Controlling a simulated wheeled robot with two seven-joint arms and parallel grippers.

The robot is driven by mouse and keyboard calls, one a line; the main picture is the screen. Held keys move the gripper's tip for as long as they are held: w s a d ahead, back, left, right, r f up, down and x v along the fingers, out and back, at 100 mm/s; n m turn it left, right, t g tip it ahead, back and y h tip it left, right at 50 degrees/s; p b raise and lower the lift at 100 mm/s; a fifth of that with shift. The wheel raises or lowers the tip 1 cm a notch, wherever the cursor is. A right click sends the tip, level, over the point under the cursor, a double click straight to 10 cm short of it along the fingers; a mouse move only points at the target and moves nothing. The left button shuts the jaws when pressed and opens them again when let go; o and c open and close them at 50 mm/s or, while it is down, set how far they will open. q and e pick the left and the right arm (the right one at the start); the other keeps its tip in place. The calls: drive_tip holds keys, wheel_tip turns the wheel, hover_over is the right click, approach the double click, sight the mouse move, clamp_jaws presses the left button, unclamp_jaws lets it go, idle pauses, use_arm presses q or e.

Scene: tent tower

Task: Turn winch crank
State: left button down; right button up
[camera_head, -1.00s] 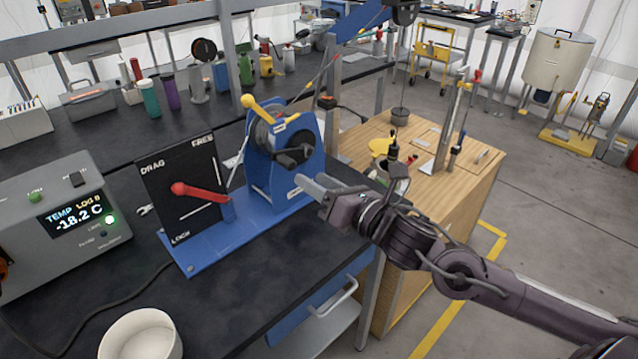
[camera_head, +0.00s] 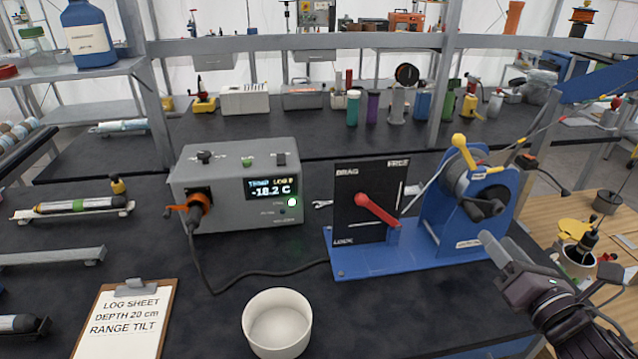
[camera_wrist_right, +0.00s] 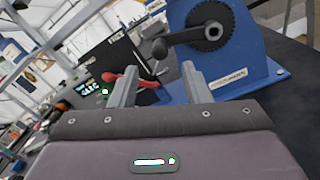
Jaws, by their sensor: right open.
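The blue winch (camera_head: 458,228) stands on the black bench, right of centre in the head view. Its black crank (camera_head: 487,209) is on the near face of the drum, and a yellow-knobbed lever (camera_head: 463,150) rises above it. My right gripper (camera_head: 494,248) is open and empty, just below and in front of the crank. In the right wrist view the crank (camera_wrist_right: 190,38) lies beyond and above the open fingers (camera_wrist_right: 160,76), apart from them. My left gripper is not in view.
A grey temperature box (camera_head: 238,185) with a cable stands left of the winch. A white bowl (camera_head: 277,322) and a clipboard (camera_head: 124,318) lie nearer the front. A wooden table (camera_head: 618,225) is at the right. Some bare bench lies in front of the winch.

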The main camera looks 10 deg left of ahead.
sight(479, 219)
drive_tip(key=m+p, duration=0.2)
drive_tip(key=m, duration=0.4)
drive_tip(key=m+p, duration=0.1)
drive_tip(key=m, duration=0.5)
drive_tip(key=w+m+h+p, duration=0.1)
drive_tip(key=m+p, duration=0.1)
drive_tip(key=m, duration=0.4)
drive_tip(key=shift+a+r+m+p, duration=0.25)
drive_tip(key=shift+r+m+p, duration=0.05)
drive_tip(key=shift+m+p, duration=0.1)
drive_tip(key=m, duration=0.3)
drive_tip(key=shift+w+a+f+m, duration=0.1)
drive_tip(key=shift+a+f+m, duration=0.1)
drive_tip(key=shift+m, duration=0.1)
drive_tip(key=p+x, duration=0.2)
drive_tip(key=x, duration=0.4)
drive_tip(key=shift+w+r, duration=0.15)
drive_tip(key=shift+w+a+p, duration=0.25)
drive_tip(key=shift+w+p, duration=0.05)
drive_tip(key=shift+w, duration=0.35)
